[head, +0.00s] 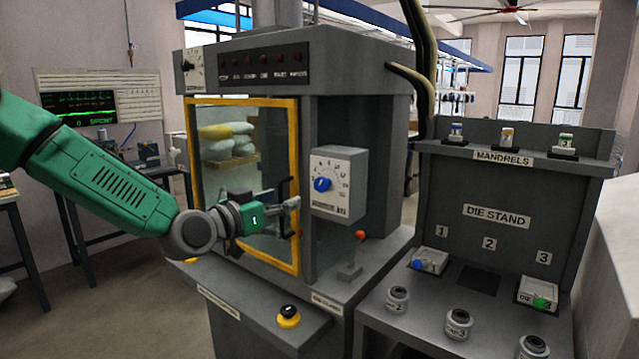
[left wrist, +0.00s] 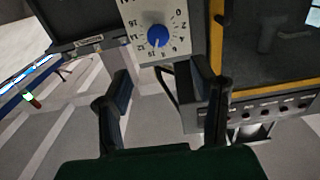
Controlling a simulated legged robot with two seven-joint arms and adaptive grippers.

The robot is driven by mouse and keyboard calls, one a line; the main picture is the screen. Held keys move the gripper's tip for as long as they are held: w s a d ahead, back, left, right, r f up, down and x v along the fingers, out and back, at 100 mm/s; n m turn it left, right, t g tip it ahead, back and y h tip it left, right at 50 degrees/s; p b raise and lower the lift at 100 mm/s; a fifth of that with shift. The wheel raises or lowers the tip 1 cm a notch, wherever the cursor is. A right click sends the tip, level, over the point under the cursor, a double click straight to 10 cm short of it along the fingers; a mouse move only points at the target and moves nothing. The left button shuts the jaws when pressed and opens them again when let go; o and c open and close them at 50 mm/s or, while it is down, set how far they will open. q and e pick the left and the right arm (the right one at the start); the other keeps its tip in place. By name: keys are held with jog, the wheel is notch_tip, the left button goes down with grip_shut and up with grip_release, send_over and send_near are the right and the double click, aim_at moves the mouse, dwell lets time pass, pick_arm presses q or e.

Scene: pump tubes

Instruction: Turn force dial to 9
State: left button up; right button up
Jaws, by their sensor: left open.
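The force dial is a blue knob (head: 322,184) on a pale numbered plate (head: 343,168), fixed to the front of a grey machine. In the left wrist view the knob (left wrist: 158,36) shows with the plate upside down, and a light mark sits near the knob's edge; I cannot tell for certain which number it points at. My left gripper (head: 294,203) is open and empty, just left of and a little below the knob in the head view. In the left wrist view the gripper fingers (left wrist: 162,78) stand apart, with the knob beyond their tips and between them. My right gripper is not in view.
The machine's yellow-framed glass door (head: 298,130), with a dark handle, is close behind the gripper. A lever with an orange ball (head: 360,235) stands below the dial. A black-and-yellow button (head: 289,316) is on the front ledge. The die stand (head: 500,185) is on the right.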

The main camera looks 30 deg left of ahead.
aim_at(319, 185)
pick_arm(q)
jog(key=w, duration=0.8)
jog(key=w+d, duration=0.1)
jog(key=w, duration=0.4)
jog(key=shift+p, duration=0.3)
jog(key=shift+w+d, duration=0.2)
jog(key=shift+w, duration=0.2)
grip_shut()
